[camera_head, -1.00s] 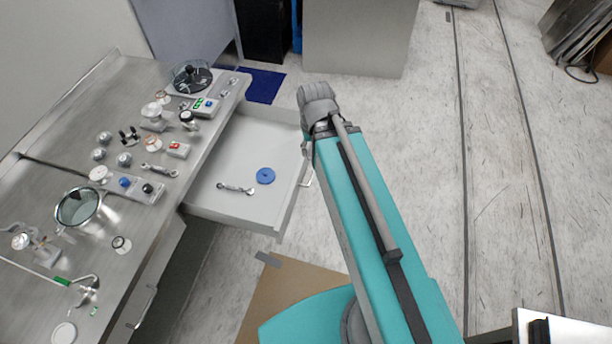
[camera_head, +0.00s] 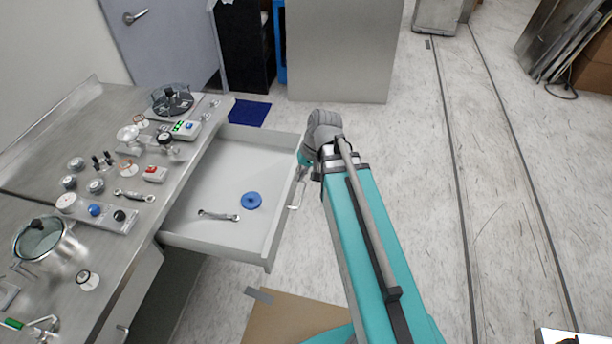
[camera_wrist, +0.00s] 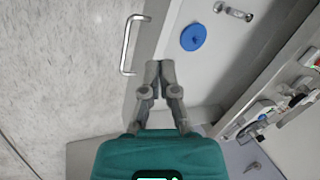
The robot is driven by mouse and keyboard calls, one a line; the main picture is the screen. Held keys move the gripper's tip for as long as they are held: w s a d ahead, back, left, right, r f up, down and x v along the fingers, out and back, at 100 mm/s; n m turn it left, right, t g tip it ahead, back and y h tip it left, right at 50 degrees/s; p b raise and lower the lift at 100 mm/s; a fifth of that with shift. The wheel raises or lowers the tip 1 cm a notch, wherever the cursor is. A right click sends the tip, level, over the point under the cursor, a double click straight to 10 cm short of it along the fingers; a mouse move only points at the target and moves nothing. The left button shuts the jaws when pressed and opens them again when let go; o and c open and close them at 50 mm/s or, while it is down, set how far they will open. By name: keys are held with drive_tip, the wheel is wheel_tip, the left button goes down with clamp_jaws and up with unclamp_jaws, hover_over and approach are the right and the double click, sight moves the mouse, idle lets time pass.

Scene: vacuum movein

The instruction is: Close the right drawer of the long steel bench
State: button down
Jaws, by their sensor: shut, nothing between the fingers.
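The right drawer (camera_head: 252,144) of the long steel bench (camera_head: 205,150) stands pulled open. A blue disc (camera_head: 251,200) and a small wrench (camera_head: 219,215) lie inside it. Its metal handle (camera_head: 296,194) is on the outer face; in the wrist view the handle (camera_wrist: 128,45) is left of the fingertips. My gripper (camera_wrist: 160,66) is shut and empty, its fingertips over or beside the drawer's front edge; I cannot tell if they touch it. In the head view my arm mostly hides the gripper near the drawer's far front corner.
The bench top holds a steel pot (camera_head: 45,245), a control box (camera_head: 185,129) and several small instruments. A grey cabinet (camera_head: 340,50) and a blue mat (camera_head: 250,112) are behind. A cardboard sheet (camera_head: 290,318) lies on the floor in front.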

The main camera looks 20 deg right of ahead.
drive_tip(key=w+d+f+m+t+y+b, duration=0.1)
drive_tip(key=w+d+f+t+y+b, duration=0.15)
drive_tip(key=f+b, duration=0.4)
drive_tip(key=w+d+f+m+t+y+b, duration=0.1)
drive_tip(key=w+d+f+y+b, duration=0.25)
drive_tip(key=b, duration=0.65)
drive_tip(key=w+d+f+m+t+y+b, duration=0.1)
drive_tip(key=w+d+f+t+y+b, duration=0.1)
drive_tip(key=d+b, duration=0.4)
drive_tip(key=w+d+f+m+t+y+b, duration=0.1)
drive_tip(key=d+f+t+y+b, duration=0.2)
drive_tip(key=d+b, duration=0.4)
drive_tip(key=shift+w+d+f+b, duration=0.25)
drive_tip(key=shift+w+f+b, duration=0.15)
drive_tip(key=shift+b, duration=0.85)
drive_tip(key=shift+a, duration=0.1)
drive_tip(key=x, duration=1.3)
drive_tip(key=shift+w+a+r, duration=0.15)
drive_tip(key=shift+a, duration=0.25)
